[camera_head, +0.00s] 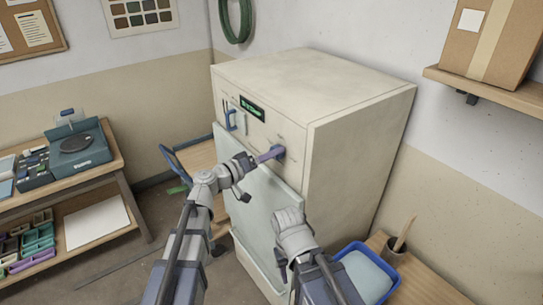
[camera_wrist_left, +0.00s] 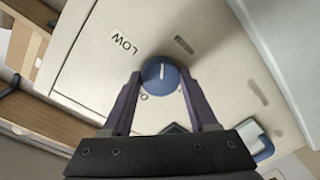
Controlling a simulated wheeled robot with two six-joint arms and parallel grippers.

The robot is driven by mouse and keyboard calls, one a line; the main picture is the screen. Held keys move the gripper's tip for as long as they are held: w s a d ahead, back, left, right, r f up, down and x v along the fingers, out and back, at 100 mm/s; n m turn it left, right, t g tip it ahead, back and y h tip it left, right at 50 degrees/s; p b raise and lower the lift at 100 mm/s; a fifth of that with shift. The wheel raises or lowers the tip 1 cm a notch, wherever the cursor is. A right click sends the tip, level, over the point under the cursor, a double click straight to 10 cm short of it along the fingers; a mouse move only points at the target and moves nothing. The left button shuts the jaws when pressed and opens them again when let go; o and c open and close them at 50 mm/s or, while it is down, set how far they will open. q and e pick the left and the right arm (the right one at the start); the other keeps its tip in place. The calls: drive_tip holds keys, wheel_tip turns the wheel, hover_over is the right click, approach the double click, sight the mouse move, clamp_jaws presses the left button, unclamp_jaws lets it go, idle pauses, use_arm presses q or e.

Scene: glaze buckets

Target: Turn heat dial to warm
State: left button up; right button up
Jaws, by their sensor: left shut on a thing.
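The heat dial (camera_head: 278,152) is a round blue knob on the upper front of the pale cabinet. In the left wrist view the dial (camera_wrist_left: 161,80) has a white pointer line aimed toward the top of the picture. The pointer lies between the word LOW (camera_wrist_left: 123,43) and a dark label (camera_wrist_left: 184,45) too blurred to read. Another label below the dial is mostly hidden. My left gripper (camera_head: 268,155) is shut on the dial, its purple fingers (camera_wrist_left: 161,76) on either side.
The cabinet (camera_head: 355,130) has a green-lit display (camera_head: 251,107) and a blue handle (camera_head: 236,118) left of the dial. A blue tub (camera_head: 366,272) stands on a wooden surface at right.

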use_arm(q)
drive_tip(key=shift+s+f+m+b, duration=0.1)
drive_tip(key=shift+m+b, duration=0.15)
drive_tip(key=shift+m, duration=1.55)
drive_tip(key=shift+f+m+b, duration=0.1)
drive_tip(key=shift+m+b, duration=0.1)
drive_tip(key=shift+m, duration=1.6)
drive_tip(key=o, duration=1.4)
drive_tip(key=shift+r, duration=0.1)
drive_tip(key=shift+v, duration=3.85)
drive_tip(key=shift+f, duration=0.2)
